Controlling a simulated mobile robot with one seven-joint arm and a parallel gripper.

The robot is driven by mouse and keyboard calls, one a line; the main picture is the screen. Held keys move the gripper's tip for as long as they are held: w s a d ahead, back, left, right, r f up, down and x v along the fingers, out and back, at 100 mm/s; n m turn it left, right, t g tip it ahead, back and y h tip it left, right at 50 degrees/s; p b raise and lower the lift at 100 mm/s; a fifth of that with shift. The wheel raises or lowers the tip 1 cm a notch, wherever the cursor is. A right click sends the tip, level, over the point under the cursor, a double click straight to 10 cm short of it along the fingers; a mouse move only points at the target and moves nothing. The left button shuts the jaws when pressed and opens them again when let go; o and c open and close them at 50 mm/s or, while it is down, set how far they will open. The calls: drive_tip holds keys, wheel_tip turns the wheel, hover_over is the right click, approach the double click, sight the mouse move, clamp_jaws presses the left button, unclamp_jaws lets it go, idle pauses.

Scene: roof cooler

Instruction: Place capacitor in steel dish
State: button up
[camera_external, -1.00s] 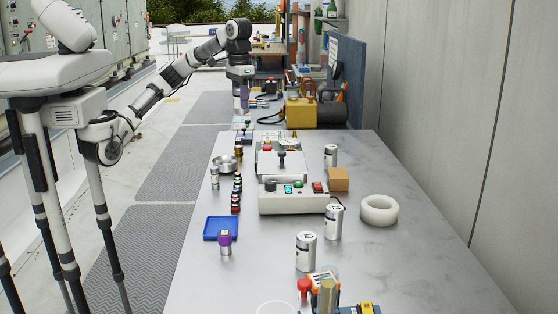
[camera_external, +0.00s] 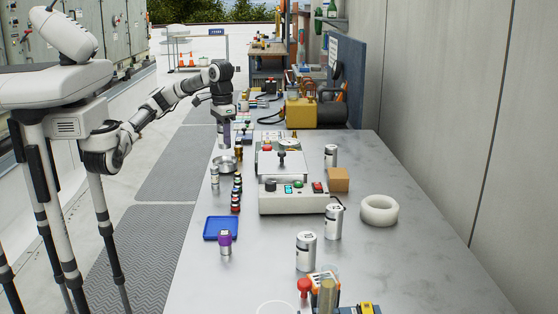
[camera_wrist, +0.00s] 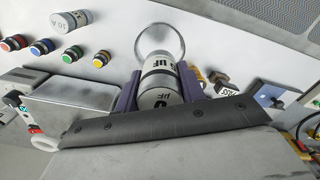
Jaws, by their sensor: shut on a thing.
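My gripper (camera_external: 224,138) hangs over the far left part of the bench, just above the steel dish (camera_external: 225,167). In the wrist view its two purple fingers (camera_wrist: 159,84) are shut on a silver cylindrical capacitor (camera_wrist: 160,97) with a "UF" label. The steel dish also shows in the wrist view (camera_wrist: 180,40), as a round shiny rim beyond the capacitor, which hides part of it. The capacitor is held up, and its far end overlaps the dish in that view. I cannot tell how large the gap below it is.
Several coloured buttons (camera_external: 237,187) stand in a row close to the dish. A small cylinder (camera_external: 214,177) is nearer. A control box (camera_external: 292,203), blue tray (camera_external: 211,230) and large silver cans (camera_external: 306,254) stand nearer still. The right front of the bench is clear.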

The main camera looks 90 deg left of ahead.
drive_tip(key=shift+f, duration=3.55)
drive_tip(key=shift+f, duration=0.15)
drive_tip(key=o, duration=0.8)
drive_tip(key=shift+c, duration=0.2)
wheel_tip(320, 180, up, 12)
drive_tip(key=shift+r, duration=0.2)
